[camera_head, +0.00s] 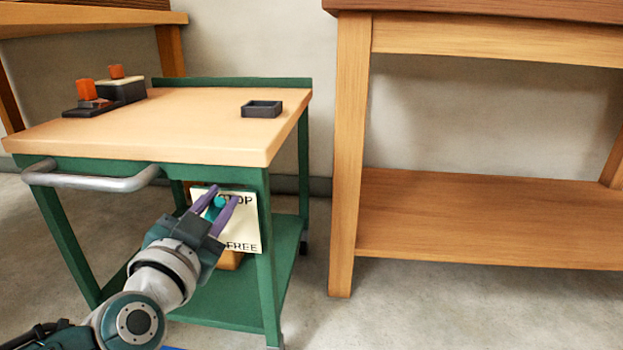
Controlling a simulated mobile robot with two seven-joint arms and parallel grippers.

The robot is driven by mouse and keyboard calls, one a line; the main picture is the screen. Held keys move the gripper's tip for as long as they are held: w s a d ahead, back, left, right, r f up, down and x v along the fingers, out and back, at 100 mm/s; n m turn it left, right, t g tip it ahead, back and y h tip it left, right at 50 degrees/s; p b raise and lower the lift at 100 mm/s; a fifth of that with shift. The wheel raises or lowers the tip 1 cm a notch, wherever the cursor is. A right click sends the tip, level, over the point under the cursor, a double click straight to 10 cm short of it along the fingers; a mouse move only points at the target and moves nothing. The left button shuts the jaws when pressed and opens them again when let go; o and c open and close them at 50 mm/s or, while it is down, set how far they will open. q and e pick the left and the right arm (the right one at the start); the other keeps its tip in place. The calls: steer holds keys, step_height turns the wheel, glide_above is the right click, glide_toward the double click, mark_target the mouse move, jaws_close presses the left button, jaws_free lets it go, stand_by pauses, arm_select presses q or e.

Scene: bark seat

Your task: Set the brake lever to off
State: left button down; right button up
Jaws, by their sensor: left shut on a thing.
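The brake lever's teal knob (219,202) shows on a cream plate (251,216) on the side of a green cart, under its wooden top. The plate has "STOP" printed at its top, partly covered, and "FREE" at its bottom. The knob is near the upper end, beside the word STOP. My left gripper (218,199) reaches up from the lower left, its purple fingers on either side of the knob and shut on it. The rest of the lever is hidden behind my gripper. My right gripper is not in view.
The cart's wooden top (190,125) carries a small dark tray (262,109) and dark blocks with orange parts (87,90). A grey handle (95,181) juts out at the cart's left. A wooden table (352,160) stands to the right. Bare floor lies between them.

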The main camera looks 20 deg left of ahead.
arm_select(q)
steer(key=d+f+m, duration=0.1)
steer(key=m, duration=0.1)
steer(key=d+f+m, duration=0.1)
steer(key=m, duration=0.1)
steer(key=shift+w+d+f+m, duration=0.3)
steer(key=shift+w+d, duration=0.05)
steer(key=shift+d, duration=0.05)
steer(key=f+m, duration=0.1)
steer(key=d+f+m+b, duration=0.1)
steer(key=m, duration=0.1)
steer(key=shift+w+d+f, duration=0.15)
steer(key=shift+f, duration=0.05)
steer(key=shift+d+f+m+b, duration=0.2)
steer(key=shift+f+m+b, duration=0.65)
steer(key=shift+m, duration=0.55)
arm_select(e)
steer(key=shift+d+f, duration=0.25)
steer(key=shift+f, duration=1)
arm_select(q)
steer(key=c, duration=0.7)
jaws_free()
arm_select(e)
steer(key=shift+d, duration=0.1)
